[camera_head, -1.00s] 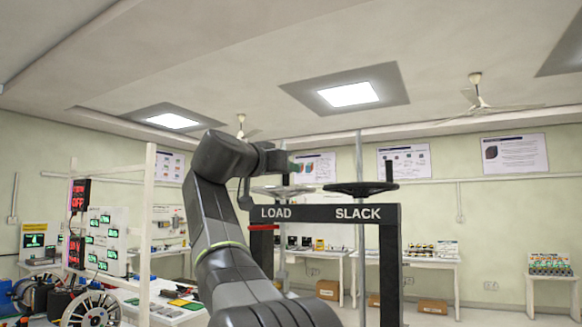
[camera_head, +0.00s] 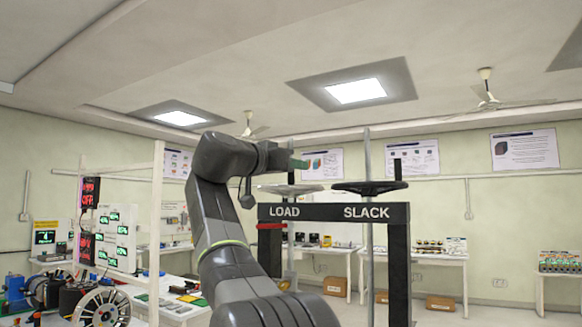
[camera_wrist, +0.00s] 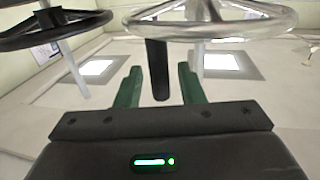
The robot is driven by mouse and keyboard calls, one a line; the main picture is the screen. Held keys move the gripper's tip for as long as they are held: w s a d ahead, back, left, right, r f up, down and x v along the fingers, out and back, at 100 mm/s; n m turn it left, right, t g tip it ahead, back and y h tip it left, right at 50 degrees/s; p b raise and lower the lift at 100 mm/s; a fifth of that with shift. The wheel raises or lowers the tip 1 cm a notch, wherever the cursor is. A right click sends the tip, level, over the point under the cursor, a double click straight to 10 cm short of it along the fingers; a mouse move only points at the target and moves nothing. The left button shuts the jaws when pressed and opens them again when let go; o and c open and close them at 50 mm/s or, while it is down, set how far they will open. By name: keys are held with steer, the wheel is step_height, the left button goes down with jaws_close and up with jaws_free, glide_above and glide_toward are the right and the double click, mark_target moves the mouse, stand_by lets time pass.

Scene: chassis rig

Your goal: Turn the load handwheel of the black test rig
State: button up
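The black test rig (camera_head: 330,212) stands right of my arm, its crossbar marked LOAD and SLACK. The load handwheel (camera_head: 272,189) is the pale metal wheel above LOAD; it also shows in the wrist view (camera_wrist: 270,14). Its black upright handle (camera_wrist: 157,72) appears between my gripper's (camera_wrist: 159,75) two green fingers, with a gap on either side. My gripper is open. In the head view my gripper (camera_head: 299,163) is just above the load wheel, and its fingers are too small there to tell apart.
The black slack handwheel (camera_head: 369,187) with its own upright handle (camera_head: 397,170) is close on the right. A white frame with displays (camera_head: 113,238) and a spoked wheel (camera_head: 101,309) stand at left. Tables (camera_head: 437,258) line the back wall.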

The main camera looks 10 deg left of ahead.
steer(key=b+v, duration=0.2)
steer(key=v, duration=1.2)
steer(key=shift+b, duration=0.3)
steer(key=p+x, duration=0.2)
steer(key=x, duration=1.2)
steer(key=shift+p, duration=0.35)
